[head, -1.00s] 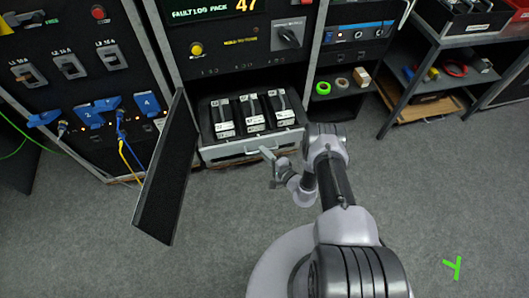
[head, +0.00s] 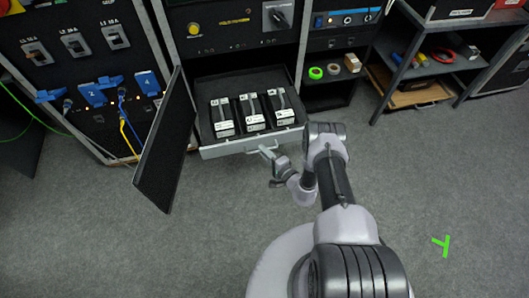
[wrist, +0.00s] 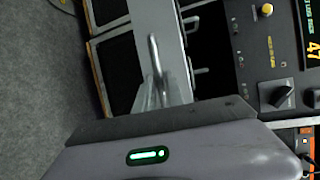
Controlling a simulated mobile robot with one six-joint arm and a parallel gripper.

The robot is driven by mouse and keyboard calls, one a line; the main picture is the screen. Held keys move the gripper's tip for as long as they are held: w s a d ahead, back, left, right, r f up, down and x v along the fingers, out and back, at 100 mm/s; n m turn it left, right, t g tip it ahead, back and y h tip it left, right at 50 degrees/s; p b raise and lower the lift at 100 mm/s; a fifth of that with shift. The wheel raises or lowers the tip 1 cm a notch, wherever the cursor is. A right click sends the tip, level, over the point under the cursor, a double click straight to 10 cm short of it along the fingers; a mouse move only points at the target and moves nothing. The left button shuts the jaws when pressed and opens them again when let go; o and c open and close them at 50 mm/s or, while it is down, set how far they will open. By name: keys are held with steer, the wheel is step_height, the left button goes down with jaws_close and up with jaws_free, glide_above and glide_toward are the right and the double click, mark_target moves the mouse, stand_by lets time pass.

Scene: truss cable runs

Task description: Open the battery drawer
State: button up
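The battery drawer (head: 222,150) is pulled well out of the black cabinet, and three black batteries (head: 251,113) with white labels stand in it. A bare strip of tray floor shows behind them. My gripper (head: 268,154) is at the middle of the drawer's grey front, at its handle (head: 286,146). In the wrist view, the silver handle (wrist: 154,62) stands against the grey drawer front (wrist: 172,22), right ahead of my gripper's palm. My gripper appears shut on the handle; the exact finger contact is small and partly hidden.
A dark cabinet door (head: 166,145) hangs open left of the drawer. Blue plugs and a yellow cable (head: 128,135) are beyond it. Shelves with tape rolls (head: 324,71) and a tool bench (head: 415,65) stand right.

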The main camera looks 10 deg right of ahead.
steer(key=shift+o, duration=1.4)
steer(key=p+v, duration=0.6)
steer(key=v, duration=1.1)
steer(key=shift+s, duration=0.15)
steer(key=shift+d+r, duration=0.1)
steer(key=shift+r, duration=0.05)
